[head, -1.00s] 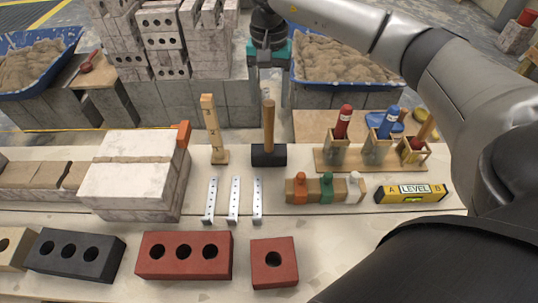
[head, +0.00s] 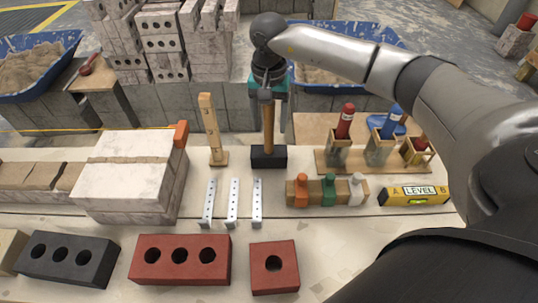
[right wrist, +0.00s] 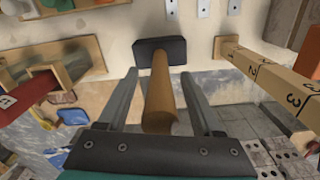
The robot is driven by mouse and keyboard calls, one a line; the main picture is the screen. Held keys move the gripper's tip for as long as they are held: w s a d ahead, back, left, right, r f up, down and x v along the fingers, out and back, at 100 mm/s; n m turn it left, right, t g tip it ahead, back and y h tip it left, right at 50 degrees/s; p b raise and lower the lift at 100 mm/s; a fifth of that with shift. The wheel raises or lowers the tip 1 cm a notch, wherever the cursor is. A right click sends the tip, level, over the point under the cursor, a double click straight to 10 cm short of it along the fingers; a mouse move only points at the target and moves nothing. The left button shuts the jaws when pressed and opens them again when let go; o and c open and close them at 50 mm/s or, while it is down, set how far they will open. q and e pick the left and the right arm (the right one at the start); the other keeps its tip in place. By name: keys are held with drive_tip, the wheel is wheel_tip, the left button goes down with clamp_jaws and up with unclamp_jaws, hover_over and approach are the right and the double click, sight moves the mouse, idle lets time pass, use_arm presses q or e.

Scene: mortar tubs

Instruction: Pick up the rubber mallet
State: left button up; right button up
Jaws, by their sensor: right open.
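The rubber mallet stands upright on its black head (head: 268,157) on the near bench, with its wooden handle (head: 269,125) pointing up. My right gripper (head: 268,122) is open above the mallet, fingers pointing down, one on each side of the upper handle. In the right wrist view the handle (right wrist: 160,95) runs between the two open fingers (right wrist: 162,85), with a gap on both sides, and the black head (right wrist: 160,50) lies beyond the fingertips. My left gripper is not in view.
A wooden numbered post (head: 211,130) stands close to the left of the mallet. Metal brackets (head: 232,203) lie in front. Blue tubs of mortar (head: 35,68) are behind.

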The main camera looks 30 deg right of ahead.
clamp_jaws()
idle(0.5)
